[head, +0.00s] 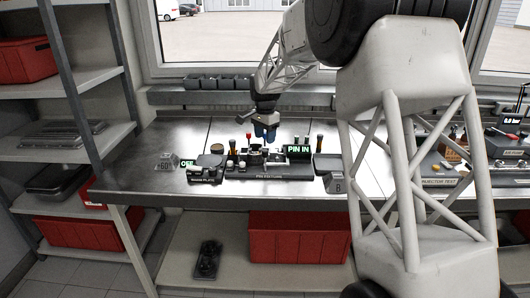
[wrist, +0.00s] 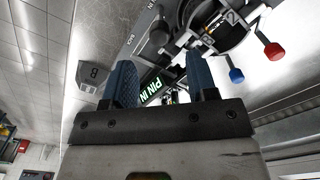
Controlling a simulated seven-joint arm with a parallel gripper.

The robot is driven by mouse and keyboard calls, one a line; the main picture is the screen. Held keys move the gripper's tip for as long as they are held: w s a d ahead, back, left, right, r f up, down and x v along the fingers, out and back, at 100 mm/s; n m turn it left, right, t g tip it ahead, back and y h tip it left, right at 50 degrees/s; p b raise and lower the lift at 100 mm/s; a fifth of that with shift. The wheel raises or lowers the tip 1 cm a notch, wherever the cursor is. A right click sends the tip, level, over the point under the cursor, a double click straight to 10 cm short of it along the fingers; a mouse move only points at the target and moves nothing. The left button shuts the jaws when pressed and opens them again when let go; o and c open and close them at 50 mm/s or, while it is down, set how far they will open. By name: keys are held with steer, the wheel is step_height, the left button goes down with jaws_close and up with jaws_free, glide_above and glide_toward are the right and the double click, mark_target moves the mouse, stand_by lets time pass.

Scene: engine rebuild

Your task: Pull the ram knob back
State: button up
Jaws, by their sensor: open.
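My gripper (head: 265,132) hangs over the bench fixture (head: 285,173), its blue fingers pointing down. In the wrist view my gripper (wrist: 162,78) is open, with a clear gap between the two fingers and nothing held. The green "PIN IN" display (head: 299,149) shows behind the fixture; it also shows between the fingers in the wrist view (wrist: 151,90). A red knob (wrist: 274,50) and a blue knob (wrist: 236,75) stick out from a round part right of the fingers, apart from them. I cannot tell which knob is the ram knob; the gripper hides part of the fixture.
A smaller fixture (head: 205,169) with a lit sign stands just left. An injector test station (head: 445,180) is at right, partly behind my arm. The bench front is clear.

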mark_target(266, 151)
steer(key=shift+f, duration=3.5)
steer(key=shift+d, duration=0.1)
jaws_close()
